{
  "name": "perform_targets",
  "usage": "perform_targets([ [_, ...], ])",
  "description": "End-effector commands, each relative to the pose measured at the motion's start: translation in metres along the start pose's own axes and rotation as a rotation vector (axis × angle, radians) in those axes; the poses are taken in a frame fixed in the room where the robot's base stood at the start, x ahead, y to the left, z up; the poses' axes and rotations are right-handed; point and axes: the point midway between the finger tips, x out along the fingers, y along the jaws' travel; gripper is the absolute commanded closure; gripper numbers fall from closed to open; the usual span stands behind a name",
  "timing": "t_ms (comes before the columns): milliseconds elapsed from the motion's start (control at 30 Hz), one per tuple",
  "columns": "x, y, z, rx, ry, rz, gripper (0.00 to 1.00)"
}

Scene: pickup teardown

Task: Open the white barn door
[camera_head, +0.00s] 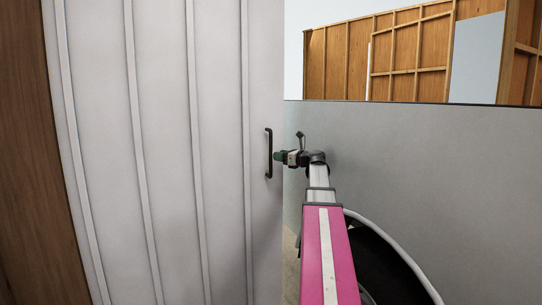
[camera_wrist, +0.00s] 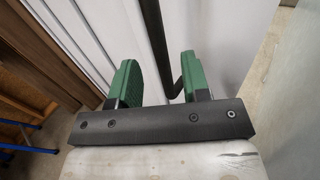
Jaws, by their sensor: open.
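The white barn door (camera_head: 165,140) with vertical ribs fills the left half of the head view. Its black bar handle (camera_head: 268,153) stands upright near the door's right edge. My gripper (camera_head: 277,156) is just right of the handle, at about its mid to lower height. In the wrist view the white door (camera_wrist: 120,30) lies beyond the fingers. The green fingers of my gripper (camera_wrist: 157,75) are apart, and the black handle (camera_wrist: 153,30) shows between them, its lower end near the right finger. I cannot tell whether a finger touches the handle.
A brown wooden panel (camera_head: 22,150) stands at the left of the door. Wood-framed walls (camera_head: 400,50) stand behind. A blue metal frame (camera_wrist: 22,148) shows at the wrist view's left.

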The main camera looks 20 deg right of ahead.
Motion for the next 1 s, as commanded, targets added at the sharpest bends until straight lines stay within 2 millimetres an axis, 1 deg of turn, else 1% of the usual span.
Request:
perform_targets([
  [33,0.009,-0.001,0.000,0.000,0.001,0.002,0.57],
  [200,0.035,-0.001,0.000,-0.001,0.002,0.002,0.57],
  [300,0.047,-0.001,-0.001,-0.001,0.002,0.001,0.57],
  [433,0.055,0.000,-0.001,-0.002,0.002,0.001,0.57],
  [667,0.055,0.000,-0.001,-0.002,0.002,0.000,0.57],
  [700,0.055,0.000,-0.001,-0.002,0.002,0.000,0.70],
  [800,0.055,0.000,-0.001,-0.002,0.002,0.000,1.00],
  [1000,0.056,-0.002,-0.001,-0.002,0.002,0.001,1.00],
])
